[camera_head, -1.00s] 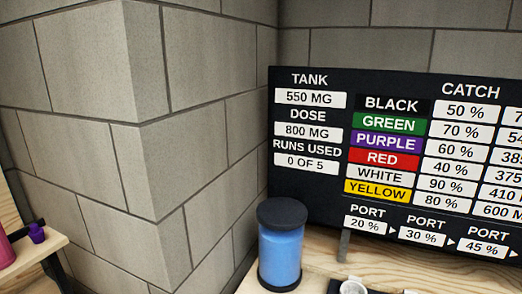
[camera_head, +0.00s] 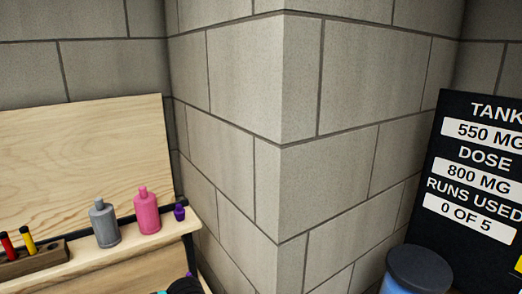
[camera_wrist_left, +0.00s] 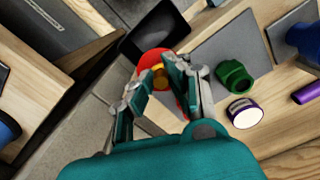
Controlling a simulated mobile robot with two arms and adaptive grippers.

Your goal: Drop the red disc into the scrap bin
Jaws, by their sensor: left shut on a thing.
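My left gripper (camera_wrist_left: 164,70) is shut on the red disc (camera_wrist_left: 152,56), seen in the left wrist view. An orange-yellow piece shows at the disc's middle, between the fingertips. The fingers hide part of the disc. A dark open-topped container (camera_wrist_left: 158,32) lies just beyond the disc in that view; I cannot tell whether it is the scrap bin or whether the disc is over it. My right gripper is in neither current view.
A green nut-shaped piece (camera_wrist_left: 234,77), a purple-and-white cylinder (camera_wrist_left: 245,113) and a grey plate (camera_wrist_left: 222,50) are right of the gripper. In the head view, grey (camera_head: 104,224) and pink (camera_head: 147,212) bottles stand on a shelf; a blue canister (camera_head: 415,272) is lower right.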

